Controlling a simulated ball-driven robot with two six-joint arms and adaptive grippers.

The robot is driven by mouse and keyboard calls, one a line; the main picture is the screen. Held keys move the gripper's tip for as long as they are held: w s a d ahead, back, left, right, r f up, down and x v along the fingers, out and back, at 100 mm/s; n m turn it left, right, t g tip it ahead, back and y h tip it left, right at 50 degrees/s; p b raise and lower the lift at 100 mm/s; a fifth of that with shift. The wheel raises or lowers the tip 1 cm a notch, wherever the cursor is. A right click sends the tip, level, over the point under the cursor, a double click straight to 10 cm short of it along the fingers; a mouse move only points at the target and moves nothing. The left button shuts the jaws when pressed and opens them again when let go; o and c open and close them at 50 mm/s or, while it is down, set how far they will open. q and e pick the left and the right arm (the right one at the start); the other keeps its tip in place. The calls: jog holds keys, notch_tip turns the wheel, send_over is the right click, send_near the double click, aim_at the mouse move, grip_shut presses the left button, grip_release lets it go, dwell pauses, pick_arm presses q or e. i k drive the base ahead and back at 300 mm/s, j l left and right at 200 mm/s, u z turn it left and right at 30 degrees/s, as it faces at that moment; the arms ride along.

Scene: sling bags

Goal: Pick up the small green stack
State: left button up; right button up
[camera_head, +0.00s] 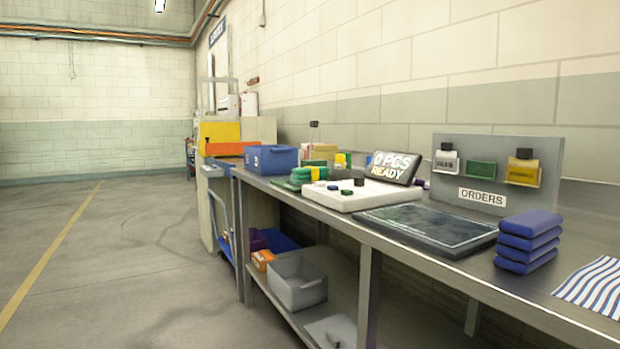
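A small green stack (308,174) of flat folded pieces sits on the metal workbench (405,238), toward its far end. It stands between a blue crate and a white panel with buttons, with some yellow on or just behind its right side. A darker green flat piece shows low at its left front. Neither of my grippers is in view.
A blue crate (271,159) stands left of the stack; the white panel (362,195) is in front. Nearer are a dark mat (425,228), a blue stack (527,242), striped cloth (594,287) and the orders board (497,150). Open floor (130,260) lies left.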

aim_at(305, 173)
jog(key=i+j+z, duration=0.25)
jog(key=i+j, duration=0.65)
